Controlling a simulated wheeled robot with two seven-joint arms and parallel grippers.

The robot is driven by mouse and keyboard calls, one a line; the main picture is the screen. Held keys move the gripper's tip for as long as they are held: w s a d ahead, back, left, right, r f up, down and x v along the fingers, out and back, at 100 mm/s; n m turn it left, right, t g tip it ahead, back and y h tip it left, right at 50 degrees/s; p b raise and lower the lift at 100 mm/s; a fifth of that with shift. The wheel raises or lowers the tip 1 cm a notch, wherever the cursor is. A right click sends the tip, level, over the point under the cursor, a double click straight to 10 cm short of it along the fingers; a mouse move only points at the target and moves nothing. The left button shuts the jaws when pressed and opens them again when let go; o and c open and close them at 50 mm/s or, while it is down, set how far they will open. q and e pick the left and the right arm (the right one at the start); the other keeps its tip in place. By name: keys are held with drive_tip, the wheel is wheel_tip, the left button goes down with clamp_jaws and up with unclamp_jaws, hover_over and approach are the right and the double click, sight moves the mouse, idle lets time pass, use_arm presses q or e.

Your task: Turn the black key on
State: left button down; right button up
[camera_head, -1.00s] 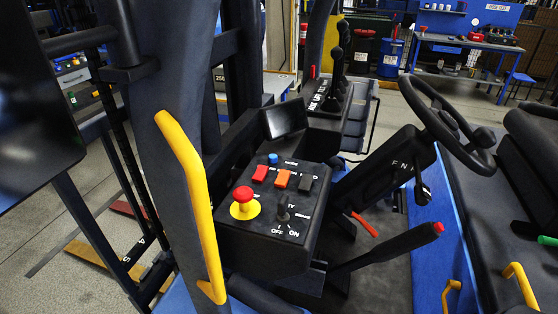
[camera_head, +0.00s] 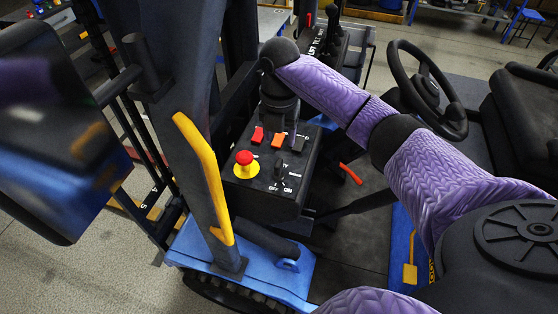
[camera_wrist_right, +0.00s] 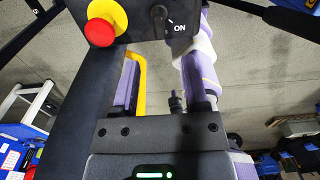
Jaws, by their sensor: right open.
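The black key (camera_head: 279,172) stands on the sloped black control panel (camera_head: 252,201), above the white OFF and ON labels. In the right wrist view the black key (camera_wrist_right: 160,14) shows at the top, beside the ON label. I cannot tell its exact turn. My right gripper (camera_head: 281,110) is over the far part of the panel, beyond the key and apart from it. In the right wrist view my right gripper (camera_wrist_right: 162,75) is open, with nothing between its fingers. My left gripper is not in view.
A red emergency button (camera_head: 244,158) on a yellow disc sits left of the key. A red rocker (camera_head: 258,135) and an orange rocker (camera_head: 279,140) lie behind it. A yellow handrail (camera_head: 203,175) rises at the panel's left. The steering wheel (camera_head: 428,88) is at right.

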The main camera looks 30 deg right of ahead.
sight(279, 162)
wheel_tip(279, 162, down, 9)
drive_tip(key=shift+f, duration=0.15)
clamp_jaws()
